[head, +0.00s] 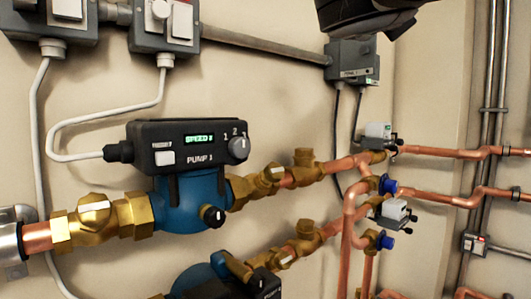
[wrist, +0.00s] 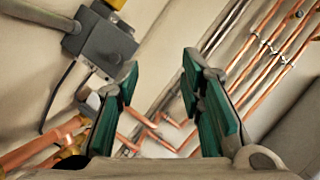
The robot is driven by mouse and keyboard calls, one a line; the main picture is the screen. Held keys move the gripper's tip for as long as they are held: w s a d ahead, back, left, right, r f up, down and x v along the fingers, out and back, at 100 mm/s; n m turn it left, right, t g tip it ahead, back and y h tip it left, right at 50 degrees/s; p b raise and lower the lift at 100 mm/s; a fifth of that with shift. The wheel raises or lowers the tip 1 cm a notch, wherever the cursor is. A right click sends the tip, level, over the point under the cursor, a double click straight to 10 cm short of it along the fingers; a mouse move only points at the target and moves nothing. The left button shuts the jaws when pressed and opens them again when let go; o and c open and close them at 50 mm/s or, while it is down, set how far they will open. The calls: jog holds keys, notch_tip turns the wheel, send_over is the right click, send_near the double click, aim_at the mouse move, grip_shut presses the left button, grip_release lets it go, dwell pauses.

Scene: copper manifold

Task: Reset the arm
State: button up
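My gripper (wrist: 160,105) shows in the wrist view with its two green-padded fingers spread wide apart. Nothing is between the fingers, and the copper pipes and wall show through the gap beyond them. In the head view a dark part of my arm hangs at the top right, above the grey box on the wall; the fingers do not show there.
A blue pump (head: 190,203) with a black PUMP 1 control head (head: 187,146) sits on brass and copper pipework. Grey boxes (head: 352,63) are on the beige wall, and one shows in the wrist view (wrist: 100,40). Copper pipes (head: 455,152) run right. A second pump (head: 205,280) is below.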

jog(key=s+a+f+n+g+y, duration=0.1)
jog(key=a+f+n+g+y, duration=0.2)
jog(key=f+n, duration=0.45)
jog(key=s+a+f+n+y, duration=0.1)
jog(key=a+f+n+y, duration=0.2)
jog(key=f+n+y, duration=0.4)
jog(key=s+a+f+n+g+y, duration=0.1)
jog(key=a+f+n+g+y, duration=0.15)
jog(key=f+n, duration=0.55)
jog(key=s+d+f+n+g+h, duration=0.1)
jog(key=s+d+f+n+g, duration=0.25)
jog(key=s+f, duration=0.45)
jog(key=s+d+f+n+g+h, duration=0.1)
jog(key=s+d+f+n+g, duration=0.25)
jog(key=s+f, duration=0.45)
jog(key=s+d+f+n+g, duration=0.3)
jog(key=s+f+n+g, duration=0.15)
jog(key=s+f, duration=0.35)
notch_tip(320, 180, up, 20)
jog(key=t+p, duration=0.2)
jog(key=p, duration=1.7)
jog(key=shift+s+r+t+p, duration=0.2)
jog(key=shift+s+t+p, duration=0.1)
